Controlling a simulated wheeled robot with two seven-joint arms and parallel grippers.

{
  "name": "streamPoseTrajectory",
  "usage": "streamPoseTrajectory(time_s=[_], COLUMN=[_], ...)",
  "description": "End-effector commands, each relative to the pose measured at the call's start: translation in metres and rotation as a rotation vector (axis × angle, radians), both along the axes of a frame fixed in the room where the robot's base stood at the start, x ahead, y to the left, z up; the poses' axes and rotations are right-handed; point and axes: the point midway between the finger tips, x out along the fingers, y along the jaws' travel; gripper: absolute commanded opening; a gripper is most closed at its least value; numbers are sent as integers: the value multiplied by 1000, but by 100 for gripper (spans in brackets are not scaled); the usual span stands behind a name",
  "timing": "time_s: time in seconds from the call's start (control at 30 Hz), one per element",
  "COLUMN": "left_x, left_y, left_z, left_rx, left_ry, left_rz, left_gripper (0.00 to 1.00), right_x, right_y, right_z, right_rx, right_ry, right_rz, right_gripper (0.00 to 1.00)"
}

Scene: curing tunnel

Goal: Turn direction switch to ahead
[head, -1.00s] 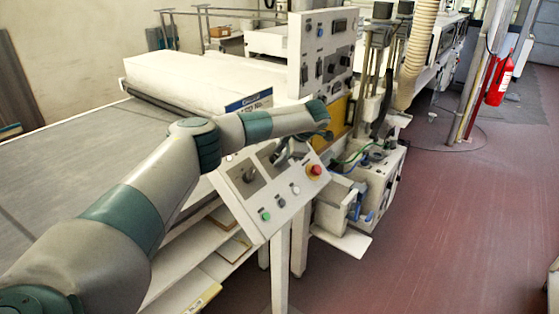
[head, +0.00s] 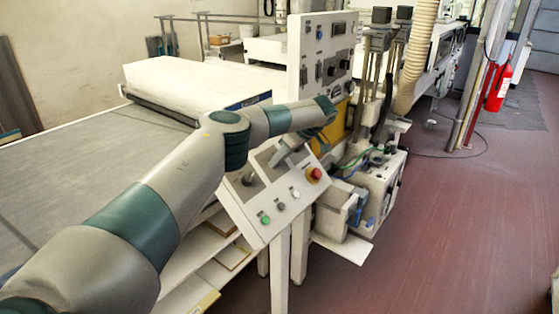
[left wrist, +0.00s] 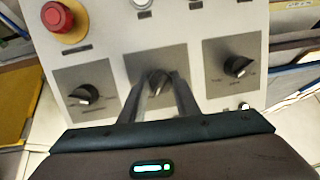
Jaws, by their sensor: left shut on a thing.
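The sloped white control panel (head: 238,207) stands at the front of the machine. In the left wrist view it carries three black rotary switches on grey plates: a left one (left wrist: 84,94), a middle one (left wrist: 158,82) and a right one (left wrist: 238,66). Their lettering is too small to read, so I cannot confirm which is the direction switch. My left gripper (left wrist: 159,86) has its fingers closed around the middle switch's knob. In the head view my left gripper (head: 286,150) reaches down to the panel, and my arm partly hides its upper side. My right gripper is not in view.
A red emergency button (head: 313,174) sits near the panel's right corner, close to my gripper. A green button (head: 265,218) and pale buttons line the lower edge. A taller control box (head: 318,50) rises behind.

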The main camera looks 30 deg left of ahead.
Motion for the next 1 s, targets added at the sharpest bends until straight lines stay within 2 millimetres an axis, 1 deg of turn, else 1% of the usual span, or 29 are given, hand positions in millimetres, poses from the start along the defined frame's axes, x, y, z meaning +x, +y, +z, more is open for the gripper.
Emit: streamPoseTrajectory(time_s=[0.3,0.8,0.83,0.9,1.0], left_x=[0,0,0,0,0], left_y=[-1,-1,-1,-1,-1], left_z=[-1,-1,-1,-1,-1], left_rx=[7,9,9,9,10], left_ry=[106,124,124,124,123], left_rz=[-105,-124,-124,-124,-123], left_gripper=[6,6,31,47,47], right_x=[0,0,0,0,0], right_y=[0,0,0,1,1], right_z=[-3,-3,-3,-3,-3], right_rx=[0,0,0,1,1], right_ry=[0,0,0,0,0], right_rz=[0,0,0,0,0], right_gripper=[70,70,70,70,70])
